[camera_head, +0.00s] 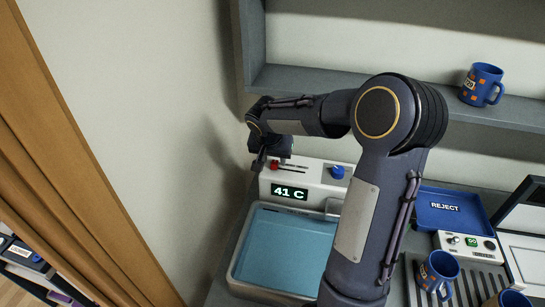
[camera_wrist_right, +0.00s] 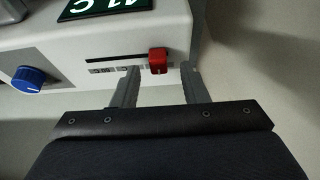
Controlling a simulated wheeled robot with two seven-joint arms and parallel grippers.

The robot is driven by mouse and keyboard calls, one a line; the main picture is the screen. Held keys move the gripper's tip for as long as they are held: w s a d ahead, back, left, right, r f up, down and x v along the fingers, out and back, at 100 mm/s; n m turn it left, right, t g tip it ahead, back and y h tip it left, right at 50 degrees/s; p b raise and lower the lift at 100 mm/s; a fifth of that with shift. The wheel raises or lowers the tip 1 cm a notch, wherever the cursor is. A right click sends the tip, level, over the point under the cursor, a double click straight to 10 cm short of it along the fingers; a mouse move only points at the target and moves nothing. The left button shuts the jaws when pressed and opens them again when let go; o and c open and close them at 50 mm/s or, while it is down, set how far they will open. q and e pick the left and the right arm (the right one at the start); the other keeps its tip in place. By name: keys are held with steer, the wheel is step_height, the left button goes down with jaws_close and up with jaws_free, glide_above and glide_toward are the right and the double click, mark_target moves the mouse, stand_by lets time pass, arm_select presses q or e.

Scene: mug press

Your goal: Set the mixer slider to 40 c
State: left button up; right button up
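The mixer box (camera_head: 310,178) is white, with a green display (camera_head: 289,192) reading 41 C. Its red slider knob (camera_head: 274,165) sits near the left end of the slot in the head view. In the right wrist view the red slider knob (camera_wrist_right: 157,61) is at the right end of the dark slot (camera_wrist_right: 115,57). My right gripper (camera_wrist_right: 160,77) is open, with one fingertip on each side of the knob and a visible gap to each. In the head view my right gripper (camera_head: 259,163) is small and partly hidden at the box's left end. My left gripper is not in view.
A blue dial (camera_head: 337,172) is on the same box, right of the slider. A basin of blue water (camera_head: 285,250) stands in front. A shelf (camera_head: 350,84) with a blue mug (camera_head: 481,84) is above. A blue REJECT tray (camera_head: 450,209) and another mug (camera_head: 438,272) are at right.

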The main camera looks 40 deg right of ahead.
steer(key=shift+x, duration=0.8)
steer(key=shift+s, duration=0.1)
jaws_close()
